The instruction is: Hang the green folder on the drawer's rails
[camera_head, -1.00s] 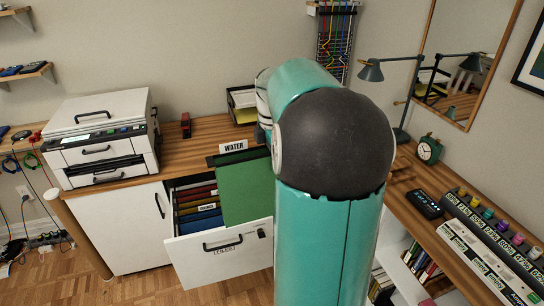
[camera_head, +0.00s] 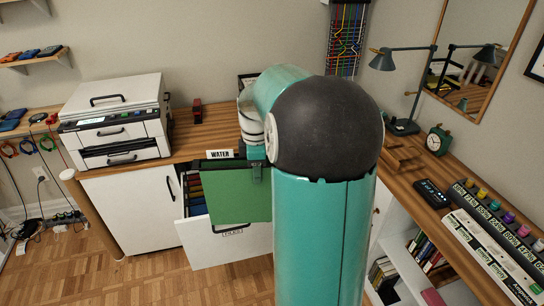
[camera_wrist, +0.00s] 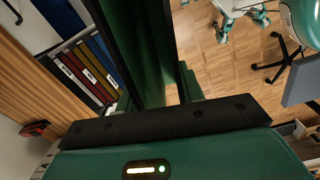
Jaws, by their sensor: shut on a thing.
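The green folder (camera_head: 232,194) with a white WATER tab (camera_head: 219,154) hangs upright from my gripper (camera_head: 258,174), which is shut on its top edge near the right end. It is in front of the open drawer, whose white front (camera_head: 205,250) shows below it. The folder hides most of the drawer's inside and its rails, so I cannot tell whether it touches them. In the wrist view the green folder (camera_wrist: 150,50) runs between my dark fingers. Several hanging folders (camera_wrist: 88,70) show in the drawer to its left.
A white printer (camera_head: 115,120) stands on the wooden desk left of the drawer, with a small red object (camera_head: 197,111) beside it. A lamp (camera_head: 405,124) and green clock (camera_head: 437,140) stand at right. The floor before the drawer is clear.

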